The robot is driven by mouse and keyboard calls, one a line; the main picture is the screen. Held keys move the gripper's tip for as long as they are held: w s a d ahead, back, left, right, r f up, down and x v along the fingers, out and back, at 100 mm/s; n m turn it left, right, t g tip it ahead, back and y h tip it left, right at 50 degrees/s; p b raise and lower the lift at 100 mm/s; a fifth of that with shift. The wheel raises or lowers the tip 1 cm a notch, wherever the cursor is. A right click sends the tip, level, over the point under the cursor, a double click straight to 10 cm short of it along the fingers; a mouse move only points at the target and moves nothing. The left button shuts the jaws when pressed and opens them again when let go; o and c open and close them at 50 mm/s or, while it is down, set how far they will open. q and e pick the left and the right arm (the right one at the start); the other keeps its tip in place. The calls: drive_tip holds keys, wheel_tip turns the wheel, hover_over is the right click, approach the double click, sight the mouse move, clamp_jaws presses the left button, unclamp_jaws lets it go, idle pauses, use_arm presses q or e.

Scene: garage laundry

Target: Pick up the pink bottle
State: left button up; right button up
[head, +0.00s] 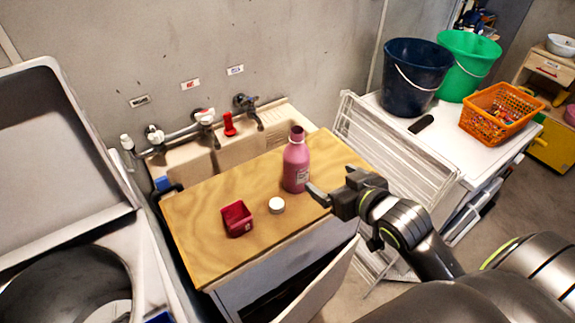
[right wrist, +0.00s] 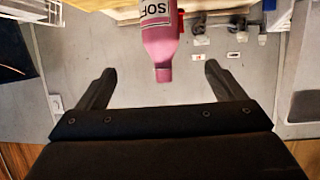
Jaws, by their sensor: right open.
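The pink bottle (head: 296,162) stands upright and uncapped on the wooden counter top, near its right edge. My right gripper (head: 318,193) is just to the right of the bottle in the head view, at the height of its lower part, with its fingers toward it. In the right wrist view the bottle (right wrist: 160,35) appears upside down, centred between and beyond the two open fingers (right wrist: 155,85). The fingers look apart from it and empty. My left gripper is not in view.
A white cap (head: 276,205) and a small red box (head: 237,219) are on the wooden top (head: 200,245), left of the bottle. A sink (head: 185,165) lies behind. A white drying rack (head: 390,150) stands right; beyond it are buckets (head: 412,85) and an orange basket (head: 500,112).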

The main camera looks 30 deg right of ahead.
sight(304, 163)
drive_tip(key=p+x, duration=0.2)
drive_tip(key=x, duration=1)
drive_tip(key=shift+d, duration=0.1)
drive_tip(key=shift+w+f+p, duration=0.35)
drive_tip(key=shift+w+p, duration=0.1)
drive_tip(key=shift+w, duration=0.15)
drive_tip(key=shift+f+p+x, duration=0.15)
drive_tip(key=shift+p+x, duration=0.1)
drive_tip(key=shift+x, duration=0.7)
drive_tip(key=shift+f+p+x, duration=0.15)
drive_tip(key=shift+p+x, duration=0.1)
drive_tip(key=shift+x, duration=0.7)
drive_tip(key=shift+s, duration=0.1)
drive_tip(key=shift+c, duration=0.2)
drive_tip(key=shift+r, duration=0.1)
drive_tip(key=c, duration=1.4)
drive_tip(key=shift+r, duration=0.1)
